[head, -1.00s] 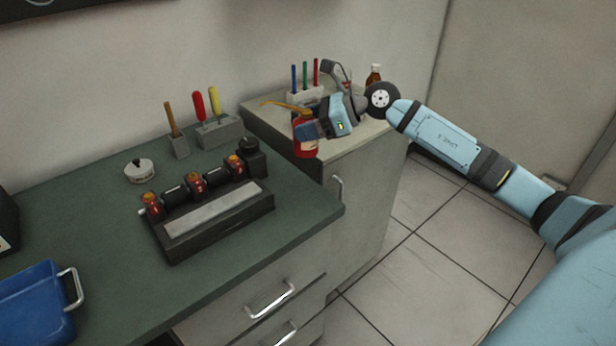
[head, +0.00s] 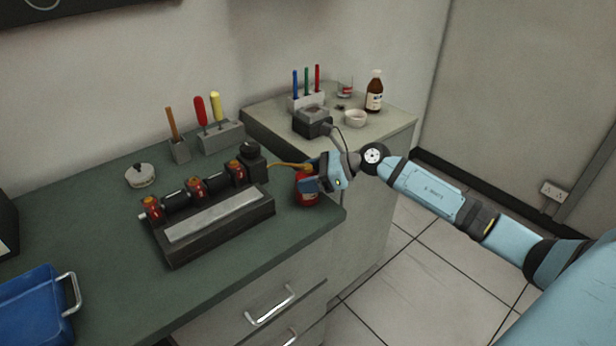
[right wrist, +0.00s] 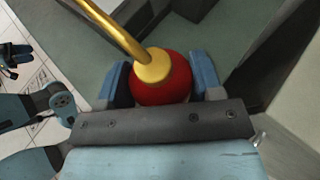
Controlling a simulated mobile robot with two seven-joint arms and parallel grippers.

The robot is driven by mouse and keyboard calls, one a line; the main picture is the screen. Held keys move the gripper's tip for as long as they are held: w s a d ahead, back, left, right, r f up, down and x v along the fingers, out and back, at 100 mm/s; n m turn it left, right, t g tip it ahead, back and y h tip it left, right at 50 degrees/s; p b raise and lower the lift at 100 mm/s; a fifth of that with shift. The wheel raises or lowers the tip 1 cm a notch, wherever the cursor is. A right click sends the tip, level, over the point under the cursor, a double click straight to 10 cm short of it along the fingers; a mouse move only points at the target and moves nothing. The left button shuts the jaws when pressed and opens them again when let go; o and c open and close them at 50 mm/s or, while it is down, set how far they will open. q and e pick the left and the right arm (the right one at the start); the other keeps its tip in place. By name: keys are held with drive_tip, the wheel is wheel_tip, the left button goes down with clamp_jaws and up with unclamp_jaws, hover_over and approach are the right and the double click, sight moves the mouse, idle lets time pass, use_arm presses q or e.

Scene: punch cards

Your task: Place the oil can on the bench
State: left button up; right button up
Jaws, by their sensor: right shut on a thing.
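The red oil can (head: 306,196) with a long yellow spout is at the right end of the green-topped bench (head: 110,255). My right gripper (head: 312,180) is shut on it. In the right wrist view the oil can (right wrist: 160,85) sits between the two blue fingers, its brass collar and spout on top. The can looks upright over the bench's right corner; I cannot tell whether its base touches the top. The spout points left toward the dark fixture. My left gripper is not in view in the head view.
A dark fixture (head: 212,225) with red-capped parts stands just left of the can. A blue tray (head: 35,300) is at the front left. A side cabinet (head: 395,125) holds a brown bottle (head: 374,92), a white bowl (head: 355,118) and a dark box. The front bench top is clear.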

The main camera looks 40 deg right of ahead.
drive_tip(key=shift+f, duration=0.1)
drive_tip(key=o, duration=0.9)
drive_tip(key=shift+o, duration=0.2)
drive_tip(key=shift+r, duration=0.25)
drive_tip(key=v, duration=1.2)
drive_tip(key=shift+b, duration=0.35)
